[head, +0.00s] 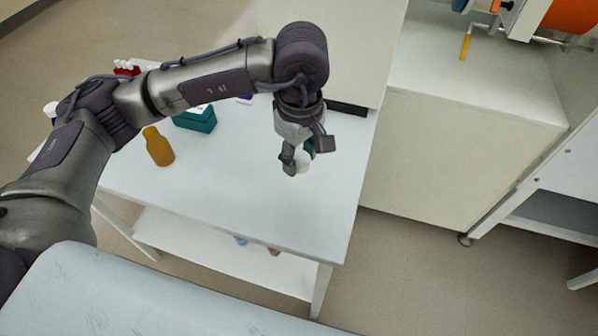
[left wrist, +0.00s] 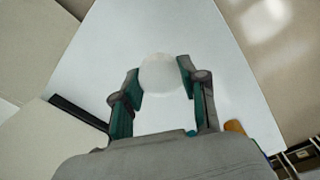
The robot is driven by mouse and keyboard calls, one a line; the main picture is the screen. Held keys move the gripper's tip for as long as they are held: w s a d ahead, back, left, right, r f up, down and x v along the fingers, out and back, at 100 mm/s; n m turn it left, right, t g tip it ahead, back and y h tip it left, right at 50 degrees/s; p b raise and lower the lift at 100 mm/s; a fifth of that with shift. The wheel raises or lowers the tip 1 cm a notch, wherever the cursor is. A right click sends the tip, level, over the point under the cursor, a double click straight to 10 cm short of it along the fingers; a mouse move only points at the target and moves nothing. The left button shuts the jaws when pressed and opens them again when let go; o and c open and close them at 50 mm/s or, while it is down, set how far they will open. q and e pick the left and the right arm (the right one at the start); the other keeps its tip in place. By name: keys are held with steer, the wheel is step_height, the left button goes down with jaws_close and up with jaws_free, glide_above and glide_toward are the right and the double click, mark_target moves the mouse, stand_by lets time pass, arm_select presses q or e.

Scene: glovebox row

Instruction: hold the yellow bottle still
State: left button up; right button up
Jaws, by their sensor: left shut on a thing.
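The yellow bottle (head: 159,147) stands upright on the white table, left of my left gripper and clear of it. A yellow-orange piece, likely the same bottle, shows at the lower right of the left wrist view (left wrist: 234,127). My left gripper (head: 297,163) points down over the table's right part. It is shut on a white round thing (left wrist: 160,74), which sits between the two fingertips. My right gripper is not in view.
A teal box (head: 196,119) stands behind the bottle, and a red and white thing (head: 127,68) lies farther back, partly behind my arm. The white table (head: 240,195) is clear at the front. A pale cabinet (head: 455,150) stands right of it.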

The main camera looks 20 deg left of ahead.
arm_select(q)
steer(key=d+f+n+b, duration=0.1)
steer(key=d+f+n, duration=0.2)
steer(key=d+n, duration=0.35)
steer(key=w+a+f+p, duration=0.1)
steer(key=w+a+f, duration=0.1)
steer(key=a, duration=0.1)
steer(key=w+a+f+n+p, duration=0.1)
steer(key=w+a+f, duration=0.1)
steer(key=a, duration=0.2)
steer(key=w+a+f+n, duration=0.1)
steer(key=w+a+f, duration=0.1)
steer(key=a, duration=0.1)
steer(key=shift+w+a+f+p, duration=0.15)
steer(key=shift+w+p, duration=0.2)
steer(key=shift+p, duration=0.05)
step_height(320, 180, down, 3)
steer(key=shift+f+p, duration=0.2)
steer(key=shift+p, duration=0.45)
steer(key=shift+f, duration=0.35)
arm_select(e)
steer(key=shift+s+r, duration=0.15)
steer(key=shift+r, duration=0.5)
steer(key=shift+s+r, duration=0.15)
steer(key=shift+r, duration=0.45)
arm_select(q)
steer(key=shift+f, duration=0.1)
